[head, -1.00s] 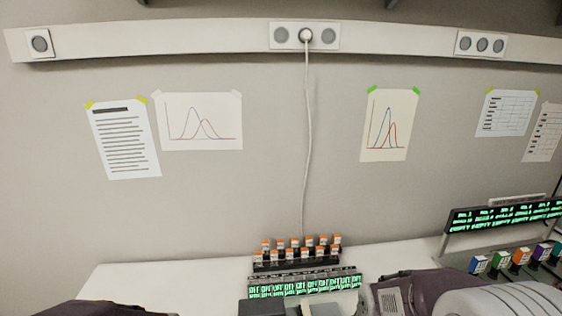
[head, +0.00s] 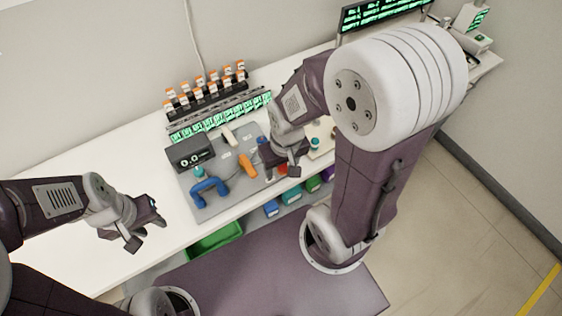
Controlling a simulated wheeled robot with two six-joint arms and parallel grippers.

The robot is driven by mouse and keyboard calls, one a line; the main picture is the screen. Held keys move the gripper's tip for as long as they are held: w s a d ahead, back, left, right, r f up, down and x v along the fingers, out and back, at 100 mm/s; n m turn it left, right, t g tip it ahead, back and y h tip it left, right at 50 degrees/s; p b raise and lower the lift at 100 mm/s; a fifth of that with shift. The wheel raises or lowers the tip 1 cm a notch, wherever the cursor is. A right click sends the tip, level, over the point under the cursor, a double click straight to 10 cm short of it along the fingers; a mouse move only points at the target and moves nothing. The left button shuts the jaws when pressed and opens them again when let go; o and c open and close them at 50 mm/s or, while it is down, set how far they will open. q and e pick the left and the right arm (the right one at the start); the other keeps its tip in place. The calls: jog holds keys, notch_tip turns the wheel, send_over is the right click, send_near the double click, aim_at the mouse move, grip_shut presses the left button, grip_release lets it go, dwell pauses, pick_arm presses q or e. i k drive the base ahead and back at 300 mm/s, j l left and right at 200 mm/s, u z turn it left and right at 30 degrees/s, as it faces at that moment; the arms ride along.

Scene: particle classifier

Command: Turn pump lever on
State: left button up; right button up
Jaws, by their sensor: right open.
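A grey panel (head: 232,176) on the white bench carries a blue handle (head: 209,190), an orange lever (head: 248,166) and a white lever (head: 229,136). Which of these is the pump lever is not readable here. A dark box (head: 190,153) with round dials stands at the panel's back left. My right gripper (head: 284,166) is open over the panel's right side, just right of the orange lever; contact cannot be told. A red part shows partly beneath it. My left gripper (head: 145,230) is over the bench's front left, apart from the panel, its fingers spread with nothing between them.
A row of green-lit displays (head: 220,117) and a rack of orange-capped vials (head: 205,92) stand behind the panel. A green bin (head: 215,241) and several coloured boxes (head: 291,196) sit below the bench's front edge. The bench (head: 90,205) is clear at left.

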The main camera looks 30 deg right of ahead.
aim_at(227, 132)
jog(key=l+u, duration=0.2)
jog(key=u, duration=0.2)
jog(key=l+u, duration=0.2)
jog(key=u, duration=0.2)
jog(key=l+u, duration=0.2)
jog(key=u, duration=0.2)
